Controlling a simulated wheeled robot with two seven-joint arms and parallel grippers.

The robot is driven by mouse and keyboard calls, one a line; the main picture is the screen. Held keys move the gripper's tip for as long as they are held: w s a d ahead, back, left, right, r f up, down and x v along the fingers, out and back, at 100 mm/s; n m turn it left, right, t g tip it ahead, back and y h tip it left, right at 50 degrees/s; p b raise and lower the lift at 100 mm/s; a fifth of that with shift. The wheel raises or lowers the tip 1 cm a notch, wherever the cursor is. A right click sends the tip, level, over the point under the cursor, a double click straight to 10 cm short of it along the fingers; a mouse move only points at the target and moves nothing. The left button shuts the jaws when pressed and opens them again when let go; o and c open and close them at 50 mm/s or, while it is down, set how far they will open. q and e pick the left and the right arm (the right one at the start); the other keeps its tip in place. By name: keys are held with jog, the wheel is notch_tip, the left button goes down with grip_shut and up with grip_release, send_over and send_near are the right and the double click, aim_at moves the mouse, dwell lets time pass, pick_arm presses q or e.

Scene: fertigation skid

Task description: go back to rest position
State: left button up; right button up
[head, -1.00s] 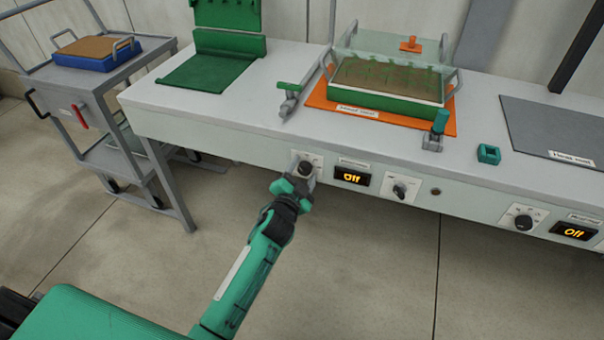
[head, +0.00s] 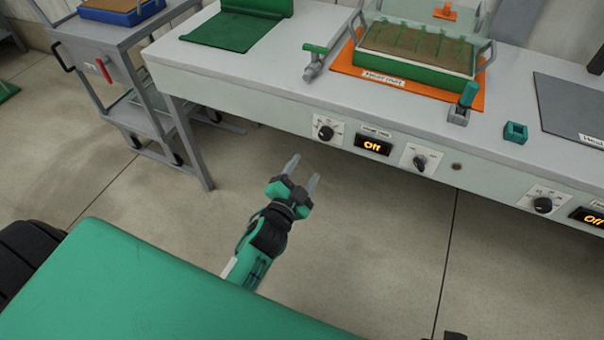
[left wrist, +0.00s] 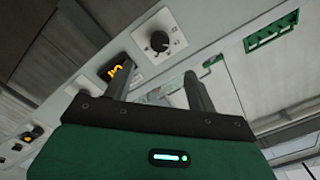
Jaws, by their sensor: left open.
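My left gripper (head: 302,176) is open and empty in the head view, in front of and below the bench's front panel, apart from it. Its two fingers also show in the left wrist view (left wrist: 158,90), with nothing between them. The black knob (head: 326,132) on the front panel is beyond and to the right of the fingers. That knob also shows in the left wrist view (left wrist: 159,41). The display (head: 373,145) beside it reads "Off".
A grey cart (head: 120,45) stands at left. The floor before the bench is clear.

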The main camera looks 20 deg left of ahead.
pick_arm(q)
jog(key=shift+s, duration=0.3)
dwell(0.4)
